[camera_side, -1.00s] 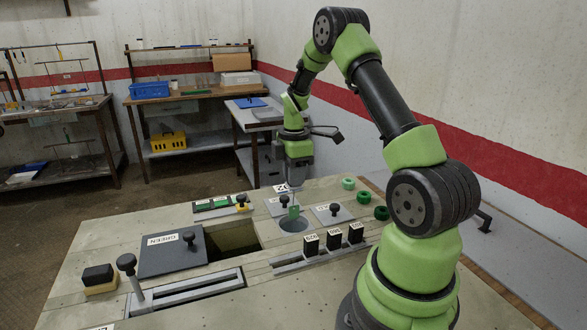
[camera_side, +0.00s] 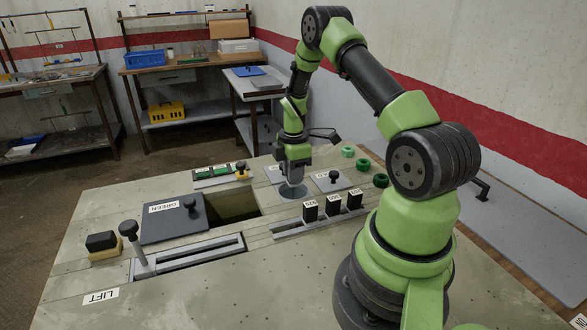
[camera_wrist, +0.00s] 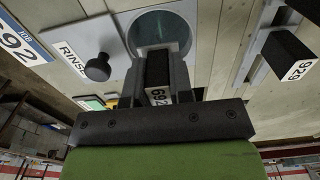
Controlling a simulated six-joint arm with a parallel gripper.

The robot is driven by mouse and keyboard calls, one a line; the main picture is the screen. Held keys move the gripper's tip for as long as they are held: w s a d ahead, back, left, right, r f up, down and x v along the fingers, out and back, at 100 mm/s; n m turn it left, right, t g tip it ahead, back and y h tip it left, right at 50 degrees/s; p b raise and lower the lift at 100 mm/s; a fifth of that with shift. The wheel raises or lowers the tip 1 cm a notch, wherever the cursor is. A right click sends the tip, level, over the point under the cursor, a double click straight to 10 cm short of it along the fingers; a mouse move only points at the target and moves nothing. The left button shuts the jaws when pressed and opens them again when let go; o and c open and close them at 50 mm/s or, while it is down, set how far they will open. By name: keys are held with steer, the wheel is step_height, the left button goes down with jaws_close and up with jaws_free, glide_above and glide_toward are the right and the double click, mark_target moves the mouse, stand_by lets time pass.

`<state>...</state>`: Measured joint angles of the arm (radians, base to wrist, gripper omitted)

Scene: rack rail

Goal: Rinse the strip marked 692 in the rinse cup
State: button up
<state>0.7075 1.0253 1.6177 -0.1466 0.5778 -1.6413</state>
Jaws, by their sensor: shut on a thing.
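My gripper (camera_wrist: 160,80) is shut on the black head of the strip marked 692 (camera_wrist: 158,97), whose white label faces the wrist camera. In the side view my gripper (camera_side: 293,180) is low over the round rinse cup (camera_side: 294,195), close to its rim. The cup (camera_wrist: 160,20) also shows in the wrist view, straight beyond the fingers. The lower part of the strip is hidden by the gripper and the cup. A grey lid labelled RINSE (camera_wrist: 75,55) with a black knob lies beside the cup.
A lid marked GREEN (camera_side: 172,224) lies beside a dark opening (camera_side: 232,205). Green rings (camera_side: 379,180) lie to the right. A lever (camera_side: 135,245) stands at the left.

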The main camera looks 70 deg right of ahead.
steer(key=shift+s+a, duration=0.1)
steer(key=shift+s+a, duration=0.3)
steer(key=shift+s, duration=0.05)
steer(key=shift+w, duration=0.1)
stand_by(0.4)
steer(key=shift+w+d, duration=0.75)
steer(key=shift+d, duration=0.1)
steer(key=shift+s+a, duration=0.85)
stand_by(1.5)
steer(key=shift+w+d+r, duration=0.15)
steer(key=shift+r, duration=1.6)
steer(key=shift+w+d+r, duration=0.1)
steer(key=shift+w+r, duration=0.05)
steer(key=shift+r, duration=1.55)
steer(key=shift+w+d+r, duration=0.15)
steer(key=shift+r, duration=1.6)
